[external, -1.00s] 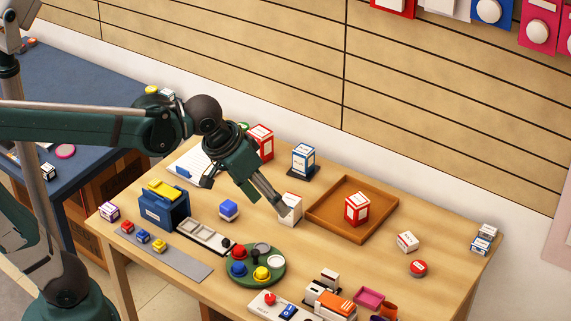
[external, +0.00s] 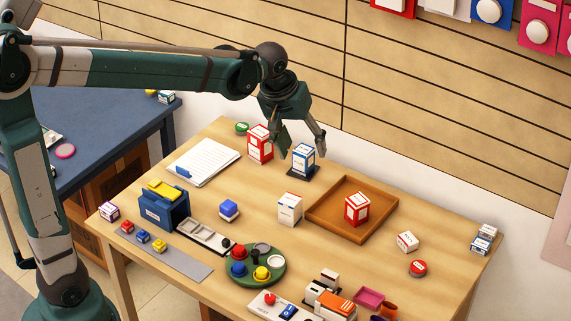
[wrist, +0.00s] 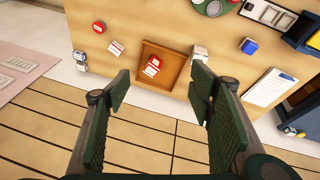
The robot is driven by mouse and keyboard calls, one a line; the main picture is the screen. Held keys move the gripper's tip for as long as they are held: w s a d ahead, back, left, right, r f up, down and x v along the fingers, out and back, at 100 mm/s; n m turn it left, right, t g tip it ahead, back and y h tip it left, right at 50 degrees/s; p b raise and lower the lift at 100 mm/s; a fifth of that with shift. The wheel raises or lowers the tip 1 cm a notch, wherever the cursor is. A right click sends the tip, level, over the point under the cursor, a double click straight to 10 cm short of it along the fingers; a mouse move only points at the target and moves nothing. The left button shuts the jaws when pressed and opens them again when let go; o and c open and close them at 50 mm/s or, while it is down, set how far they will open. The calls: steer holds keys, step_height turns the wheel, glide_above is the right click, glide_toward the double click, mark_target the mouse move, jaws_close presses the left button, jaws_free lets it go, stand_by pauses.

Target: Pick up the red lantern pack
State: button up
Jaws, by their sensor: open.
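Two red-and-white boxes are in view, and I cannot read which is the lantern pack. One red box (external: 357,208) stands in the brown wooden tray (external: 322,221); it also shows in the wrist view (wrist: 152,66). The other red box (external: 260,144) stands at the back, left of my gripper. My gripper (external: 299,150) is open and empty, pointing down around or above the blue-and-white box (external: 303,158) on its dark stand. In the wrist view my gripper (wrist: 160,82) has its fingers wide apart, with the tray seen beyond them.
A white box (external: 290,209) stands left of the tray. A notepad (external: 203,161) lies at the back left. A green disc with coloured knobs (external: 254,281) and several small items crowd the front. A paneled wall rises behind the table.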

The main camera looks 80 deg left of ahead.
steer(key=w+a+f+n+g, duration=0.1)
steer(key=w+a+f+n, duration=0.1)
steer(key=a, duration=0.4)
steer(key=w+a+f+n, duration=0.1)
steer(key=a+f, duration=0.1)
steer(key=a, duration=0.5)
steer(key=n+g+h, duration=0.2)
steer(key=n, duration=0.8)
glide_toward(260, 132)
steer(key=f, duration=0.6)
steer(key=shift+w+d, duration=0.4)
steer(key=shift+s+a+f, duration=0.2)
steer(key=shift+a+f, duration=0.1)
steer(key=shift+f, duration=1.3)
steer(key=shift+a+f, duration=0.15)
steer(key=shift+f, duration=2.45)
